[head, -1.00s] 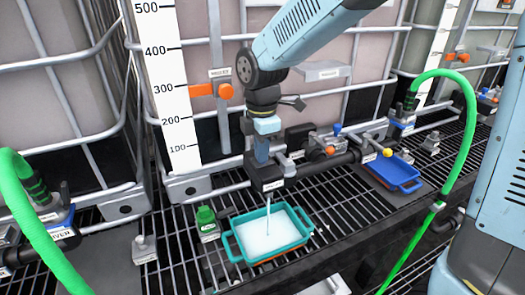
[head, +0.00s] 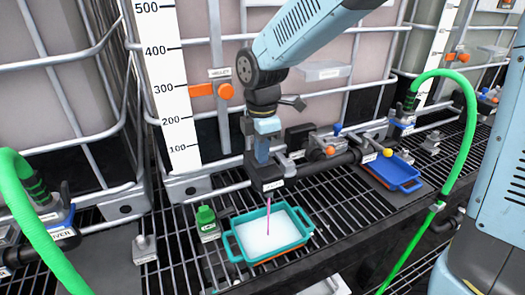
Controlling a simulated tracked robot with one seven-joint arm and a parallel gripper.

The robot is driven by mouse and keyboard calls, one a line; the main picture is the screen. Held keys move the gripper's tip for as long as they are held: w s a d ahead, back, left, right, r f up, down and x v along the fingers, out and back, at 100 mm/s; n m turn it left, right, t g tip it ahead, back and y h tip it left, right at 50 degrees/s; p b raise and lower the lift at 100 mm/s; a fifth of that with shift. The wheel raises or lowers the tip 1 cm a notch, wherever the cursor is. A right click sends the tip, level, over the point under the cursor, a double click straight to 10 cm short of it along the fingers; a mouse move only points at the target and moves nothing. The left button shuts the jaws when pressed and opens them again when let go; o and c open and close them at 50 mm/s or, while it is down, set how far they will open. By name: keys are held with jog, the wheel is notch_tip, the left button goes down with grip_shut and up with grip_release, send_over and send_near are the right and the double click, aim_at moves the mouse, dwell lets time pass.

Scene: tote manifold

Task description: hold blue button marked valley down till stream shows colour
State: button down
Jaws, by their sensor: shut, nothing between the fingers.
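My gripper (head: 262,155) is shut and points straight down onto the top of a dark valve block (head: 265,179) at the end of the black pipe. The fingertips appear to be at its top, where any blue button is hidden; I cannot make out the contact. A small white label (head: 273,185) on the block's front is too small to read. A thin pink-magenta stream (head: 268,215) falls from under the block into a teal tray (head: 235,247) holding whitish liquid.
A blue tray (head: 408,184) lies to the right. Green hoses (head: 467,110) run at both sides.

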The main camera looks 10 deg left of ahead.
notch_tip(320, 180, up, 14)
dwell(0.6)
dwell(0.4)
jog(key=s+d+m+t, duration=0.2)
jog(key=s+d+m, duration=0.3)
jog(key=d+m, duration=0.7)
jog(key=s+d+f+m+t, duration=0.1)
jog(key=s+d+m+t, duration=0.2)
jog(key=d+m, duration=0.9)
jog(key=s+d, duration=0.3)
jog(key=d, duration=0.4)
jog(key=shift+f, duration=0.2)
